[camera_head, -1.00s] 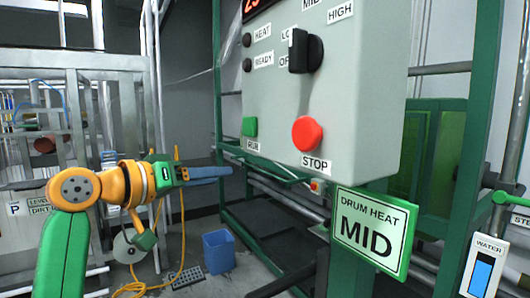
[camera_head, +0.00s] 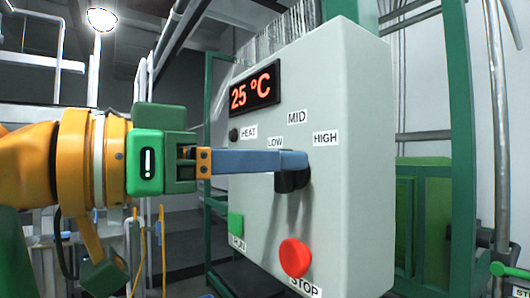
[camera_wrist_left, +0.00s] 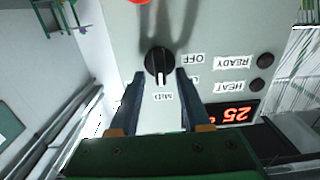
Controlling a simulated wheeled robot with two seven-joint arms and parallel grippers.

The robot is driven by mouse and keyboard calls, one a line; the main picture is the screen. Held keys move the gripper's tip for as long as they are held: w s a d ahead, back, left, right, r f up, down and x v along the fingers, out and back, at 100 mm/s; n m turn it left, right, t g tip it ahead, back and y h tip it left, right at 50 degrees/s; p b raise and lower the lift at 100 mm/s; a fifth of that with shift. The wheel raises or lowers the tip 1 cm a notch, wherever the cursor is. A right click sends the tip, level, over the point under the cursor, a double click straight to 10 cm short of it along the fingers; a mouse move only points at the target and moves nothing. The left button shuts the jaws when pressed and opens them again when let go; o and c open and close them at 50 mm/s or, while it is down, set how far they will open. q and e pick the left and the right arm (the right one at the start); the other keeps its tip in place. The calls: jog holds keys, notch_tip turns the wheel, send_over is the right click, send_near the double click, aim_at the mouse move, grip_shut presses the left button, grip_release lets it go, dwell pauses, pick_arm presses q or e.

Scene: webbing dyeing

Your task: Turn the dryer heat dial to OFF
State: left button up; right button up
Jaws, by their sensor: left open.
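The black heat dial (camera_head: 291,182) is on the front of the grey control box (camera_head: 345,215), partly hidden behind my left gripper's fingers in the head view. My left gripper (camera_head: 302,160) reaches in from the left, with its blue-grey fingers at the dial. In the left wrist view, the dial (camera_wrist_left: 158,62) sits between the tips of the two open fingers (camera_wrist_left: 159,74), and its white mark faces the MID label (camera_wrist_left: 163,97). The OFF label (camera_wrist_left: 193,59) is beside it. I cannot tell whether the fingers touch the dial. My right gripper is out of view.
The red STOP button (camera_head: 295,257) and green RUN button (camera_head: 236,224) are below the dial. The display (camera_head: 254,89) reads 25 °C above it. A green frame post (camera_head: 458,150) stands right of the box.

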pick_arm(q)
grip_shut()
jog(key=shift+n, duration=0.3)
jog(key=n+b, duration=0.2)
jog(key=n, duration=0.3)
jog(key=n+b, duration=0.2)
jog(key=n, duration=0.4)
jog(key=w+f+n+b, duration=0.1)
jog(key=n+b, duration=0.1)
jog(key=n, duration=0.4)
jog(key=shift+a+f, duration=0.1)
jog(key=shift+a, duration=0.25)
jog(key=shift+n+b, duration=0.3)
